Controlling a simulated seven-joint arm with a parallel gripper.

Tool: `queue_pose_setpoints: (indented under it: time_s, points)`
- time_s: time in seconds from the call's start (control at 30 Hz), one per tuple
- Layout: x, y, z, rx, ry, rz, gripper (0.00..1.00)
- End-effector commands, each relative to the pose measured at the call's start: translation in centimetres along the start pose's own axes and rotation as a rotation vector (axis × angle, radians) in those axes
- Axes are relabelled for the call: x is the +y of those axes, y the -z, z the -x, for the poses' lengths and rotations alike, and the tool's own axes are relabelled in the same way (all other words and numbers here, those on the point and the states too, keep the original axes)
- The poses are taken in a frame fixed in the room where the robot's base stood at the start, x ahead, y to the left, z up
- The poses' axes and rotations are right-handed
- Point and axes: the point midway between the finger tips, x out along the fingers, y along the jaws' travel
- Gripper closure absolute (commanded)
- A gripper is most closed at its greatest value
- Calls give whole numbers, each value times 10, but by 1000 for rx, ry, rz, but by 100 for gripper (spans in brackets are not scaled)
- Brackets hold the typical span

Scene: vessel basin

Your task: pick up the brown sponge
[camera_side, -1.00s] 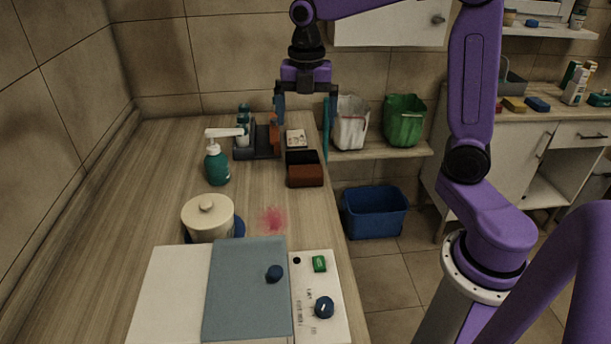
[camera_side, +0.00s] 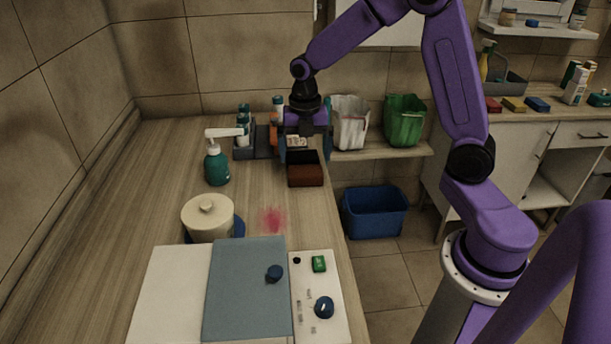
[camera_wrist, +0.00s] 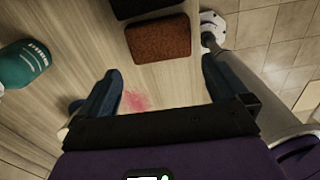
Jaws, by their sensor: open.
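The brown sponge (camera_side: 305,177) lies on the wooden counter near its right edge, with a black block-like thing (camera_side: 303,158) against its far side. In the wrist view the sponge (camera_wrist: 158,40) shows as a rough reddish-brown block ahead of the fingertips, roughly centred between them. My gripper (camera_side: 306,156) is low over the far part of the counter, just behind and above the sponge in the side view. Its two fingers (camera_wrist: 162,82) are spread, with nothing between them. The exact height over the counter is hard to tell.
A teal soap dispenser (camera_side: 216,165) stands left of the sponge, and a dark caddy with bottles (camera_side: 244,149) stands behind.

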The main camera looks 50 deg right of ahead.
Motion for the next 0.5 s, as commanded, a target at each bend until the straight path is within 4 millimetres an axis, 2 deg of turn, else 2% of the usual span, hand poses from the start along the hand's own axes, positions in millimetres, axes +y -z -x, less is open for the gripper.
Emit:
queue_pose_setpoints:
  time_s: [0.17,0.5]
  points:
    - [-1,0,-10,1,1,-1,0]
    - [-2,-3,-52,2,3,-1,0]
